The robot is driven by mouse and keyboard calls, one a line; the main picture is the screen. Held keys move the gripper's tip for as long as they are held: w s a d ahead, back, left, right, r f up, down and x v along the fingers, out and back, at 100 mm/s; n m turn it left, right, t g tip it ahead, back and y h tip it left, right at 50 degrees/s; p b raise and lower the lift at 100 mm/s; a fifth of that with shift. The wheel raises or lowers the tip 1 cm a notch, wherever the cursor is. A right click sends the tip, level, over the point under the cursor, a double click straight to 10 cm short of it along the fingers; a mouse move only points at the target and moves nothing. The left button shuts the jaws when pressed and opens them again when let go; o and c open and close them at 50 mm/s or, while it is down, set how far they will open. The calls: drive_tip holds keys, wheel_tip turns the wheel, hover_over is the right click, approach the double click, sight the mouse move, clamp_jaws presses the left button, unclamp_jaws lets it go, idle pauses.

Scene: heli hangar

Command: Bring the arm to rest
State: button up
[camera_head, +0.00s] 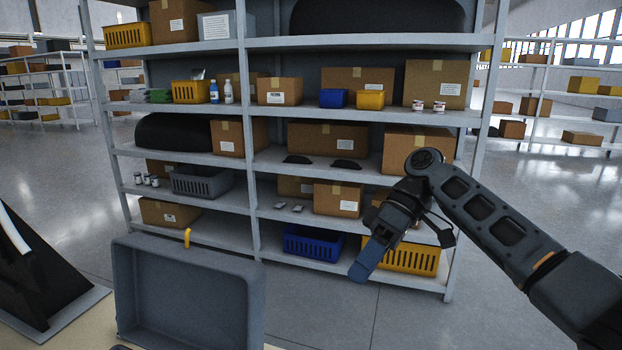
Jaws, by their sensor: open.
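My arm (492,218) comes in from the lower right, with its elbow raised and its forearm bent down to the left. My gripper (368,262) hangs in the air in front of the shelf rack, pointing down and left. Its fingers look blue-grey and are seen from the side, so the gap between them is hard to make out. I see nothing held in it. It is apart from the rack and right of the grey tray (190,312), which is tilted up at the lower left with its open side towards me.
A grey shelf rack (245,120) with cartons, bins and bottles stands ahead. A blue basket (313,243) and a yellow basket (410,258) sit low behind my gripper. A small yellow hook-shaped thing (187,238) shows at the tray's rim. Floor right of the tray is clear.

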drive_tip(key=s+a+f+m+t+y, duration=0.2)
drive_tip(key=s+a+f+t, duration=0.15)
drive_tip(key=a+f, duration=0.45)
drive_tip(key=s+a+f+m+t+y, duration=0.2)
drive_tip(key=s+a+f, duration=0.35)
drive_tip(key=f, duration=0.45)
drive_tip(key=s+f+m+t+h, duration=0.2)
drive_tip(key=s+f+m+t, duration=0.45)
drive_tip(key=s+f, duration=0.2)
drive_tip(key=s+d+r+m+t+h, duration=0.2)
drive_tip(key=s+d+m+t+h, duration=0.3)
drive_tip(key=s+d, duration=1.1)
drive_tip(key=s+d+r+n+t+h, duration=0.1)
drive_tip(key=s+d+r+h, duration=0.1)
drive_tip(key=s+d+r, duration=0.3)
drive_tip(key=s+d+r+n+t+h, duration=0.2)
drive_tip(key=s+d+r, duration=0.3)
drive_tip(key=s+r, duration=0.5)
drive_tip(key=shift+r+h, duration=0.4)
drive_tip(key=shift+r, duration=0.55)
